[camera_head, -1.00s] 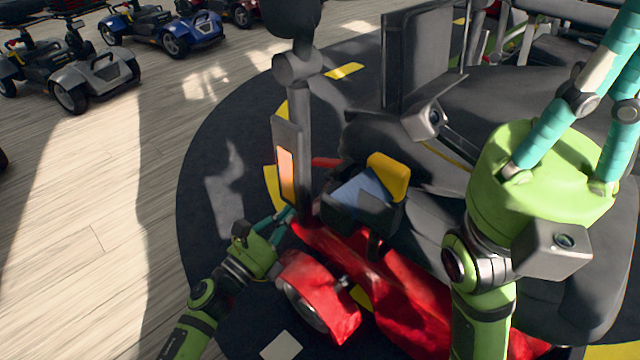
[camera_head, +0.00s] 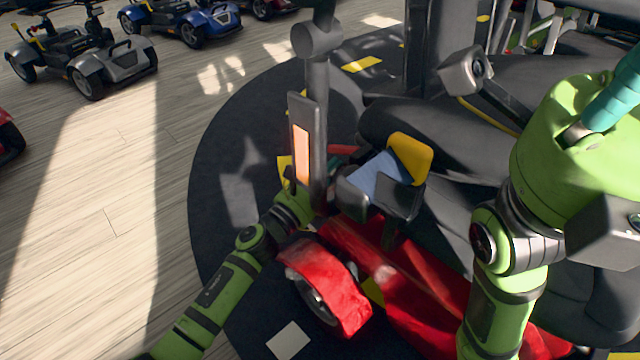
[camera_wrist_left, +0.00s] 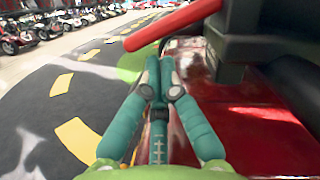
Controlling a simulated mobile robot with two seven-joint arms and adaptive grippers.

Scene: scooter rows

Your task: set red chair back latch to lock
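A red lever (camera_head: 343,149), which looks like the chair back latch, sticks out behind the dark post in the head view. In the left wrist view the lever (camera_wrist_left: 172,25) is a long red bar, tilted up to the right, just beyond my fingertips. My left gripper (camera_wrist_left: 160,66) has its two teal fingers together with nothing seen between them. In the head view my left gripper (camera_head: 333,163) is mostly hidden behind the post. I cannot tell whether it touches the lever. My right gripper (camera_head: 615,88) is partly cut off at the upper right.
The post (camera_head: 317,110) with an orange panel stands close beside my left arm. A blue and yellow part (camera_head: 392,172) and the dark seat (camera_head: 450,135) are right of it. A red fender (camera_head: 325,285) lies below. Open wooden floor (camera_head: 110,220) is at the left; parked scooters stand behind.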

